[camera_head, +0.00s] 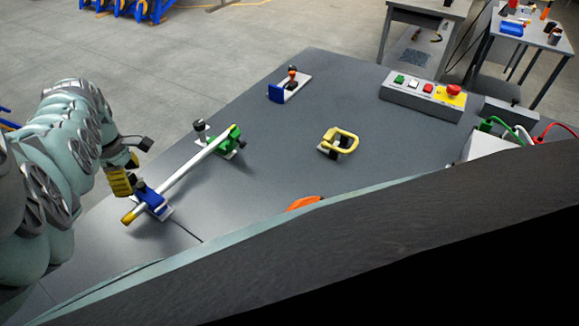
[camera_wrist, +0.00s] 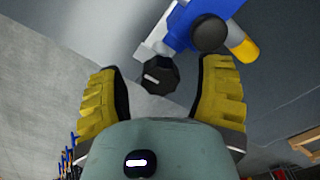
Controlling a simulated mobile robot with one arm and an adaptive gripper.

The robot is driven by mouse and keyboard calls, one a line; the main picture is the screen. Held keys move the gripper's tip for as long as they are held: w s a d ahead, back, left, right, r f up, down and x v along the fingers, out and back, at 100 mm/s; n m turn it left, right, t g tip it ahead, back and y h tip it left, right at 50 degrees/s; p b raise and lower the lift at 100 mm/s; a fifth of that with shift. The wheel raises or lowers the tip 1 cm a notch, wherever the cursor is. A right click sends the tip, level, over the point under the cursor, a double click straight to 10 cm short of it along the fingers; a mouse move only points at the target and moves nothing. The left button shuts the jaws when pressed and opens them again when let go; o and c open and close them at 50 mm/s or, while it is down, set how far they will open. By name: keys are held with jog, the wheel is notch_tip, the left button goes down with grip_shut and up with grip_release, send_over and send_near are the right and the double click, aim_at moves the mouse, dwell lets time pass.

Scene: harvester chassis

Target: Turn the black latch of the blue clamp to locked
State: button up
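The blue clamp (camera_head: 152,203) stands on the table's near left part, around the lower end of a white rod (camera_head: 182,174) with a yellow tip (camera_head: 128,218). In the wrist view the blue clamp (camera_wrist: 217,8) is at the top. A black faceted knob (camera_wrist: 160,75), apparently its latch, lies between my fingertips with gaps on both sides. A second, round black part (camera_wrist: 209,33) shows on the clamp. My gripper (camera_head: 124,173) is open beside the clamp, its yellow fingers spread in the wrist view (camera_wrist: 160,68). The latch's setting is unclear.
A green clamp (camera_head: 226,145) holds the rod's upper end. A blue part on a white plate (camera_head: 277,93), a yellow handle (camera_head: 343,138) and a button box (camera_head: 422,95) stand farther off. The table's middle (camera_head: 262,180) is clear.

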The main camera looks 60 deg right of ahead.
grip_shut()
dwell(0.3)
jog(key=shift+m, duration=0.4)
jog(key=m+b, duration=0.1)
jog(key=m, duration=0.2)
jog(key=shift+m, duration=0.4)
jog(key=m, duration=0.4)
jog(key=shift+b, duration=0.4)
jog(key=m, duration=0.5)
jog(key=shift+m+p, duration=0.3)
jog(key=shift+m, duration=1.9)
